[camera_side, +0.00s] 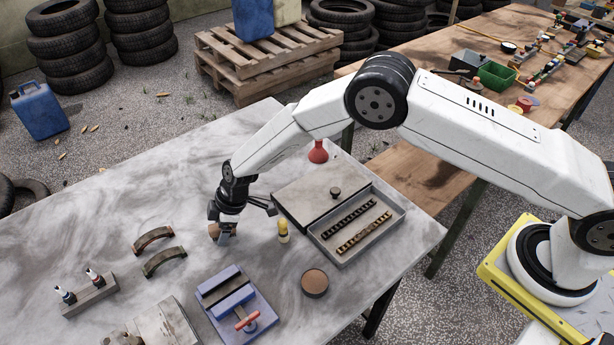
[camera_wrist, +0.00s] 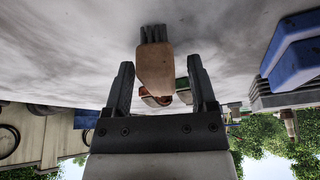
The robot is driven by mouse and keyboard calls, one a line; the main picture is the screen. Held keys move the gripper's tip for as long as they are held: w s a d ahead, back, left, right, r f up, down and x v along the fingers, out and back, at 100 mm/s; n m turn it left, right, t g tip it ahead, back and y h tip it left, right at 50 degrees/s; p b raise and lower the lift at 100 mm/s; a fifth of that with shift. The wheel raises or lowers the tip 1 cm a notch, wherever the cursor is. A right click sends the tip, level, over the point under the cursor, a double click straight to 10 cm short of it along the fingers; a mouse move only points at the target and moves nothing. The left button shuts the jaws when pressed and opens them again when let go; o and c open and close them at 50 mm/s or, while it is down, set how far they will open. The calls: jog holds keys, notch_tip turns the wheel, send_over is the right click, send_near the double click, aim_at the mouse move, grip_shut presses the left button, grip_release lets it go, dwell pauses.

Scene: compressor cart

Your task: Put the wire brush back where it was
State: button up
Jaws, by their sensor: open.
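The wire brush (camera_wrist: 154,68) has a tan wooden body and dark bristles at its far end. In the wrist view it lies between the two fingers of my gripper (camera_wrist: 162,88), with a visible gap on each side. In the side view my gripper (camera_side: 221,232) points down close over the grey table, and a brown part of the brush (camera_side: 214,231) shows beside the fingers. The fingers are open. The side view partly hides the brush behind the gripper, so I cannot tell exactly how it rests.
A blue vise (camera_side: 236,305) is in front. Two curved brake shoes (camera_side: 160,248) lie left. A red funnel (camera_side: 318,152) stands behind. Table at the back left is clear.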

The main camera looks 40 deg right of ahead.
jog(key=v, duration=1.2)
jog(key=shift+f, duration=0.1)
dwell(0.4)
jog(key=s+d+r+m+h, duration=0.1)
jog(key=s+d+r+m, duration=0.3)
jog(key=d, duration=0.4)
jog(key=s+d+r+m+h, duration=0.1)
jog(key=s+d+r+m, duration=0.25)
jog(key=d, duration=0.45)
jog(key=s+d+r+m+h, duration=0.1)
jog(key=s+d+m+h, duration=0.1)
jog(key=s+d+m, duration=0.4)
jog(key=s+d, duration=0.4)
jog(key=s, duration=0.4)
jog(key=shift+s+d+r+t, duration=0.3)
jog(key=shift+d+t, duration=0.1)
